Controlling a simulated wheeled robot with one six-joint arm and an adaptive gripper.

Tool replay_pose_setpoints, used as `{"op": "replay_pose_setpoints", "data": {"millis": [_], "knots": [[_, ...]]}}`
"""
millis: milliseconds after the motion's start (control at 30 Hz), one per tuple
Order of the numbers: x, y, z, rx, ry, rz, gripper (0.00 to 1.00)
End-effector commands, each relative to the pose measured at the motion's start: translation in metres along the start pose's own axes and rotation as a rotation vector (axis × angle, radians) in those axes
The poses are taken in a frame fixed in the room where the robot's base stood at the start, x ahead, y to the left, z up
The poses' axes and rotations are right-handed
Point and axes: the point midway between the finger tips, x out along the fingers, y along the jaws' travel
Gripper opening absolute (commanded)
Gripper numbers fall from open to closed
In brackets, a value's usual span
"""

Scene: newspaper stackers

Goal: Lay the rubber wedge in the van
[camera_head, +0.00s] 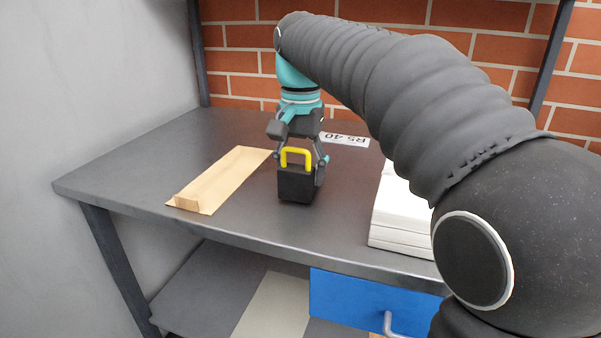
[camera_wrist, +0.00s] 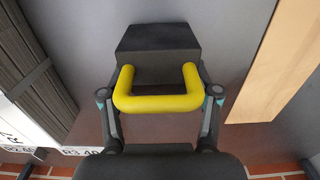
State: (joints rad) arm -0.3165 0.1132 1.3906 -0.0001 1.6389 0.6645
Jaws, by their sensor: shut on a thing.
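The rubber wedge is a black block (camera_head: 296,186) with a thick yellow handle, over the middle of the grey table in the head view. In the wrist view the wedge (camera_wrist: 158,42) lies straight ahead, its yellow handle nearest the camera. My gripper (camera_head: 302,168) comes down from above and is shut on the wedge, one finger on each side; both fingers also show in the wrist view (camera_wrist: 160,100). The wedge looks upright. I cannot tell whether its underside touches the table. No van shows in either view.
A flat tan cardboard piece (camera_head: 222,181) lies left of the wedge. A white stack (camera_head: 399,215) stands to the right, partly behind my arm. A white label (camera_head: 344,139) lies behind. A blue drawer (camera_head: 365,300) sits under the table (camera_head: 130,160). A brick wall closes the back.

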Motion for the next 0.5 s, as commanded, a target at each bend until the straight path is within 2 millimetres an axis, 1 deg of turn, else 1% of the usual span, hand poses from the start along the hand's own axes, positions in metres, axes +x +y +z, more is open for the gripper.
{"op": "replay_pose_setpoints", "data": {"millis": [167,233,300,500], "knots": [[-0.026,-0.001,-0.001,0.000,0.003,-0.002,0.03],[-0.041,0.001,-0.001,0.001,0.004,-0.003,0.03],[-0.048,0.020,-0.002,0.005,0.004,-0.003,0.03],[-0.074,0.064,-0.006,0.005,0.004,-0.003,0.03]]}}
